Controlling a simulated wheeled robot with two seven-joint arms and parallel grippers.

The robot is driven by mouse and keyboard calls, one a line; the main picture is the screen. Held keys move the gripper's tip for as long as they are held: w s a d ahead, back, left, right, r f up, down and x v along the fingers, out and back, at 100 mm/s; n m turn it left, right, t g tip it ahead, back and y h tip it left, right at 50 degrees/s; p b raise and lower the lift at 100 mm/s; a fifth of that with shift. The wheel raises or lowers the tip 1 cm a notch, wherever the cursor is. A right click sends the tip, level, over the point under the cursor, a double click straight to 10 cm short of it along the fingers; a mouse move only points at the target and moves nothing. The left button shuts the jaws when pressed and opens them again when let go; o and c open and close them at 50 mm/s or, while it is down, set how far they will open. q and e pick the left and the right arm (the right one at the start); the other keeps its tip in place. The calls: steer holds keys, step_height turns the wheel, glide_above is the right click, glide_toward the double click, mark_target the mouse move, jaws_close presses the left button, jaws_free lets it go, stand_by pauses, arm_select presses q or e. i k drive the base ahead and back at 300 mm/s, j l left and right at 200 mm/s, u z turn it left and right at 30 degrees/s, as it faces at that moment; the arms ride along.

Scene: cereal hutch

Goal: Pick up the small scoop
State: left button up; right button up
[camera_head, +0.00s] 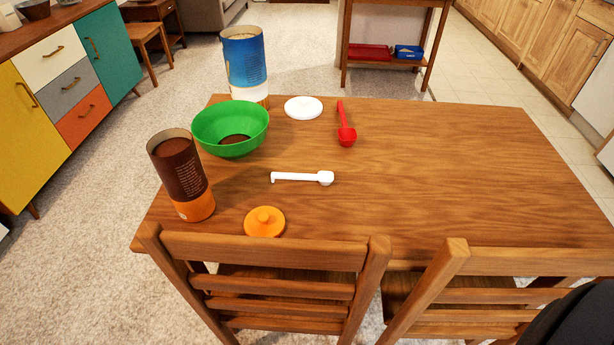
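Two scoops lie on the wooden table (440,165). A white scoop (300,177) lies near the middle of the table's left half, its handle to the left and its small bowl to the right. A red scoop (346,130) lies farther back, handle pointing away and bowl toward me. The red bowl looks a little bigger than the white one. Neither gripper is in view, and nothing touches the scoops.
Around the white scoop are a green bowl (214,143), an open brown canister (183,180) and an orange lid (264,222). A blue-and-white canister (245,65) and white lid (303,107) stand behind. Chairs (270,250) line the front edge. The table's right side is clear.

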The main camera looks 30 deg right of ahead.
mark_target(325, 178)
steer(key=k+l+u, duration=0.3)
steer(key=l, duration=0.3)
steer(key=k+l+u, duration=0.3)
steer(key=l, duration=0.25)
steer(key=k+l+u, duration=0.3)
steer(key=l, duration=0.2)
